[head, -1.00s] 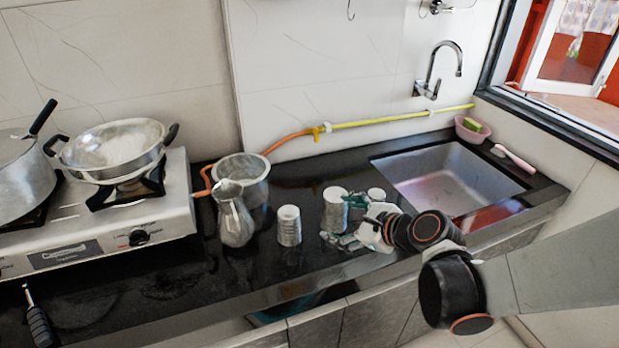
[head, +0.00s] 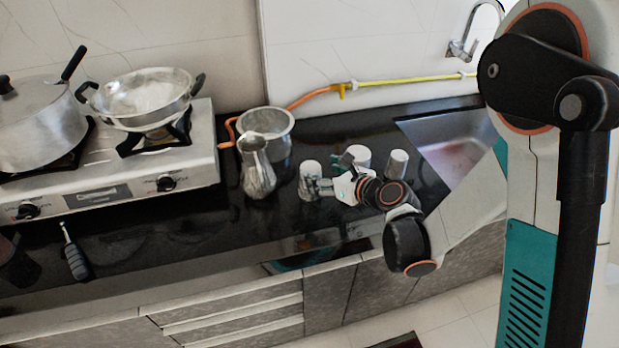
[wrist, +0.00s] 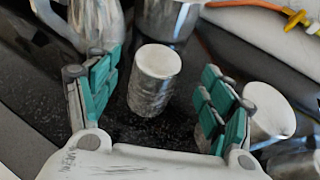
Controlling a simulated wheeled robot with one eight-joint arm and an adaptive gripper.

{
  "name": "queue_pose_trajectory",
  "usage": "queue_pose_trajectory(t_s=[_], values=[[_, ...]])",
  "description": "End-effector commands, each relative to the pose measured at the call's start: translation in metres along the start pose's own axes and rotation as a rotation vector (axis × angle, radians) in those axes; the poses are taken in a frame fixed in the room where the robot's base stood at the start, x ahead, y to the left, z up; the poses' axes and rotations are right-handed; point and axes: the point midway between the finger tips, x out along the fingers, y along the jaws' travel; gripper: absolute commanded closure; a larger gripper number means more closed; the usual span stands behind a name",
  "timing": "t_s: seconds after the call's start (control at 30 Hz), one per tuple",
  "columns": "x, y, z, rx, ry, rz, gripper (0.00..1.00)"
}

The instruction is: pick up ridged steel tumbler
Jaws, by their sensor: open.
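The ridged steel tumbler (head: 309,182) stands upright on the black counter, with a pale top and banded silver sides. In the wrist view the tumbler (wrist: 150,97) stands between the two teal-padded fingers. My gripper (wrist: 158,78) is open, with a finger on each side and visible gaps to the tumbler. In the head view my gripper (head: 334,179) reaches it from the right, and the fingers partly overlap its right side.
Two other cups stand to the right, one (head: 357,156) behind my gripper and one (head: 397,163) nearer the sink (head: 455,150). A metal jug (head: 257,172) and a pot (head: 276,130) stand close on the left. The counter's front edge is near.

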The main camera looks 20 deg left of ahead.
Motion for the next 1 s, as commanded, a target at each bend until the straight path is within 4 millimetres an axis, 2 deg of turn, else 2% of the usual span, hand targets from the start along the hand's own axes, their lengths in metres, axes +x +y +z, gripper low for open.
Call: queue_pose_trajectory(t_s=[0.23, 0.5, 0.77, 0.87, 1.0], values=[[0.014, 0.001, -0.001, 0.0, 0.001, 0.002, 0.26], [0.051, 0.003, -0.002, 0.0, 0.0, 0.002, 0.26], [0.056, 0.003, 0.001, -0.001, 0.0, -0.001, 0.26], [0.056, 0.003, 0.0, -0.001, 0.0, 0.0, 0.44], [0.056, 0.003, 0.0, -0.001, 0.0, 0.0, 0.74]])
